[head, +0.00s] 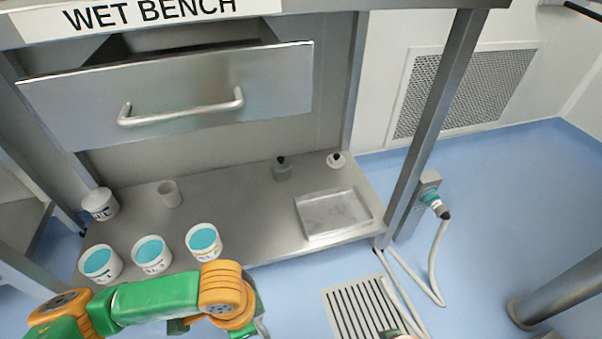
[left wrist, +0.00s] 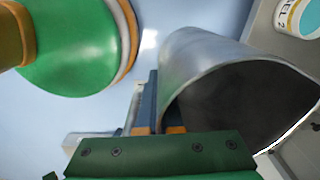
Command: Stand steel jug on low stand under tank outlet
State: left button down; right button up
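The steel jug (left wrist: 205,60) is large in the left wrist view, a grey metal vessel with its dark open mouth toward the camera. My left gripper (left wrist: 155,122) is at the jug's near left edge, with its fingers closed against it. The exact grip, on wall or handle, is hard to make out. The jug appears held off the blue floor. In the head view my left arm reaches along the front of the bench, and its gripper is mostly hidden at the bottom edge. I cannot make out a low stand or tank outlet. My right gripper is not visible.
The wet bench's lower shelf (head: 255,215) holds several white tubs with blue contents (head: 151,254), a white container (head: 100,204), a small cup (head: 170,193) and a shallow steel tray (head: 333,213). A drawer (head: 180,92) hangs above. A floor grate (head: 365,310) and hose (head: 436,265) lie right.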

pick_arm(q)
jog(key=w+a+r+n, duration=0.4)
jog(key=w+r+n, duration=0.2)
jog(key=r, duration=0.3)
notch_tip(320, 180, up, 45)
jog(key=a+n+p, duration=0.1)
jog(key=n+p, duration=0.5)
jog(key=p, duration=3.3)
jog(key=shift+a+r+n, duration=0.15)
jog(key=shift+r+n, duration=0.05)
jog(key=shift+n, duration=0.1)
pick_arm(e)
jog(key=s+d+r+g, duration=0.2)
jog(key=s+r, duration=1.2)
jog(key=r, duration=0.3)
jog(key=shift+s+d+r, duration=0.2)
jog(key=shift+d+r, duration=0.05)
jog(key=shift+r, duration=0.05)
pick_arm(q)
jog(key=shift+s, duration=0.1)
